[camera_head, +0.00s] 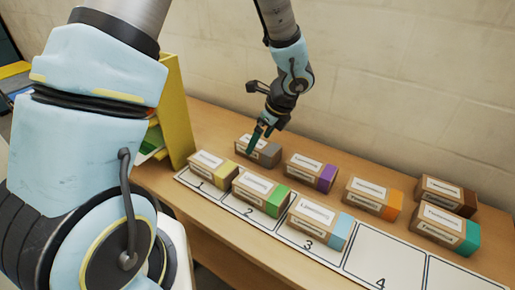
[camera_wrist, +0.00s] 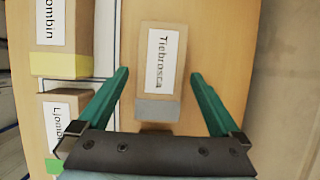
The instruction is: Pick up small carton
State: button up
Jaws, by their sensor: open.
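Several small brown cartons with white labels and coloured end bands are on the wooden table; the task does not say which one. The grey-banded carton (camera_head: 268,155) stands in the back row at the left, and its label seems to read "Tiebrosca". My gripper (camera_head: 257,141) is over it, pointing down. In the wrist view my gripper (camera_wrist: 158,74) is open, its green fingers on either side of the grey-banded carton (camera_wrist: 158,109), with gaps on both sides. Whether the fingertips have reached its height is unclear.
Yellow-banded (camera_head: 211,169), green-banded (camera_head: 261,193) and light-blue-banded (camera_head: 320,222) cartons stand in front on a numbered white strip (camera_head: 376,264). Purple (camera_head: 311,172), orange (camera_head: 373,198), brown (camera_head: 447,194) and teal (camera_head: 446,230) ones stand rightward. A yellow panel (camera_head: 176,112) rises left; a wall is behind.

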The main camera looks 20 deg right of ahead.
jog(key=shift+x, duration=1.4)
jog(key=shift+c, duration=0.4)
grip_shut()
